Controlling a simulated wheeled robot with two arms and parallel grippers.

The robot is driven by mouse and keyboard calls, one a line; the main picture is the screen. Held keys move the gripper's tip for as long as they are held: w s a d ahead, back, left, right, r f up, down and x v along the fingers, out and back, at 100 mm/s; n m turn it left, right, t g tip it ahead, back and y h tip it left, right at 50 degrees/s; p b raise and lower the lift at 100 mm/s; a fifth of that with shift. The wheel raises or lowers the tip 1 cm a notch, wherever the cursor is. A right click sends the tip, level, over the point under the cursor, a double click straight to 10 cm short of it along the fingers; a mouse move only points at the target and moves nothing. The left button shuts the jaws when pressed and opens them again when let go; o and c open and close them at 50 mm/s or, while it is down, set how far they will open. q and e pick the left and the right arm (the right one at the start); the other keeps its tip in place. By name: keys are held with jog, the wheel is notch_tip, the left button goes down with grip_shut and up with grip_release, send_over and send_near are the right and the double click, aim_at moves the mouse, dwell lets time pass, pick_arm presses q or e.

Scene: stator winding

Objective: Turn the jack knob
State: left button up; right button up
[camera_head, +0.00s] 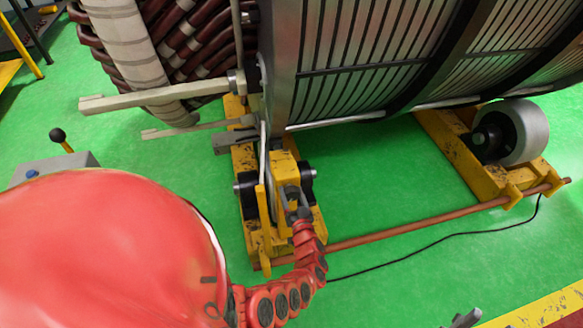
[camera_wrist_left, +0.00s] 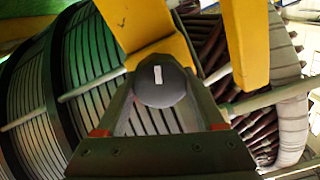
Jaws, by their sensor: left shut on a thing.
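The jack knob (camera_wrist_left: 160,84) is a round dark grey cap with a white mark, seen close up in the left wrist view. In the head view, the knob (camera_head: 291,192) is small and partly hidden on the yellow jack under the big stator. My left gripper (camera_head: 297,212) reaches the knob at the end of my red arm. In the left wrist view, the fingers of my left gripper (camera_wrist_left: 160,100) lie on both sides of the knob and are shut on it. A small grey tip at the bottom edge of the head view may be my right gripper (camera_head: 466,319); its jaws are not clear.
The metal stator (camera_head: 350,60) with dark red coils hangs above. A yellow roller stand (camera_head: 455,150) with a grey wheel (camera_head: 524,132) is at right. A brown rod (camera_head: 410,228) and a black cable (camera_head: 425,252) cross the green floor (camera_head: 380,180).

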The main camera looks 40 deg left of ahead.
pick_arm(q)
jog(key=shift+m, duration=0.6)
jog(key=shift+w+m, duration=0.1)
jog(key=shift+m, duration=0.3)
jog(key=shift+m+p, duration=0.35)
jog(key=shift+m, duration=1.95)
jog(key=m, duration=0.1)
jog(key=m+b, duration=0.1)
jog(key=m, duration=0.1)
jog(key=shift+f+m, duration=0.2)
jog(key=shift+m, duration=0.1)
jog(key=m+b, duration=0.2)
jog(key=m, duration=0.1)
jog(key=shift+m, duration=0.3)
jog(key=shift+r, duration=0.1)
